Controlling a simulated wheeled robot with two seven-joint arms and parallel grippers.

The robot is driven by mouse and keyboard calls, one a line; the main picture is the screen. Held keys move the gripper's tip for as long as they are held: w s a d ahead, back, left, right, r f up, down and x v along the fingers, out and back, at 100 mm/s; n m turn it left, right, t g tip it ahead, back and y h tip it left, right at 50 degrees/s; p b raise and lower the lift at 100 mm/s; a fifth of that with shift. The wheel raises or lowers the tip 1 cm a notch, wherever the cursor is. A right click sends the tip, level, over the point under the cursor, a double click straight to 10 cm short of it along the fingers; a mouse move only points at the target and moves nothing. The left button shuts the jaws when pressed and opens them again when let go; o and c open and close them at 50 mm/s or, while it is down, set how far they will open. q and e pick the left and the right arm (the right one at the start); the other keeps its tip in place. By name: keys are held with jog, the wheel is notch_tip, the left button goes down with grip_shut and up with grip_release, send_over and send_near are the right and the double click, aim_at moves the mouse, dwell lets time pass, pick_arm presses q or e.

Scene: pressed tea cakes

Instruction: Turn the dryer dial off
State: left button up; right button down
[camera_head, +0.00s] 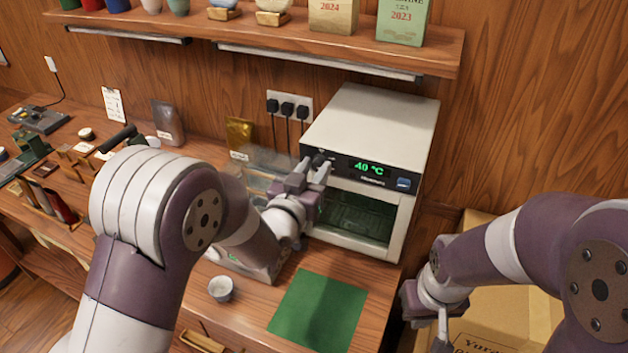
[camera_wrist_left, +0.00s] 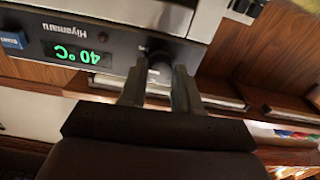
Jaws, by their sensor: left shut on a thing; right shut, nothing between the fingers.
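The white dryer (camera_head: 385,115) stands at the back right of the counter with its door closed. Its black front panel reads "40 °C" in green in both views. The dark round dial (camera_wrist_left: 160,66) is at one end of the panel, beside the readout; the same dial shows in the head view (camera_head: 319,158). My left gripper (camera_head: 312,170) is at the panel, its fingers shut around the dial. In the left wrist view, the fingers (camera_wrist_left: 160,88) lie on both sides of the dial, and its marking is mostly hidden. My right gripper (camera_head: 428,325) is shut and empty, low at the right.
A cardboard box (camera_head: 510,315) stands on the right below my right arm. A shelf (camera_head: 300,42) hangs above. Plugs (camera_head: 287,108) sit in the wall behind.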

pick_arm(q)
jog(key=n+b, duration=0.2)
jog(key=n, duration=0.1)
jog(key=n+b, duration=0.1)
jog(key=shift+a+f+n+b, duration=0.1)
jog(key=shift+f+n+b, duration=0.15)
jog(key=shift+n+b, duration=0.1)
jog(key=n+b, duration=0.3)
jog(key=n, duration=0.1)
jog(key=shift+n+b, duration=0.25)
jog(key=shift+b, duration=0.05)
jog(key=n+b, duration=0.3)
jog(key=n, duration=0.1)
jog(key=shift+n+b, duration=1)
jog(key=shift+n, duration=1.1)
jog(key=shift+r, duration=0.1)
jog(key=o, duration=1)
jog(key=shift+a, duration=0.1)
jog(key=shift+o, duration=0.2)
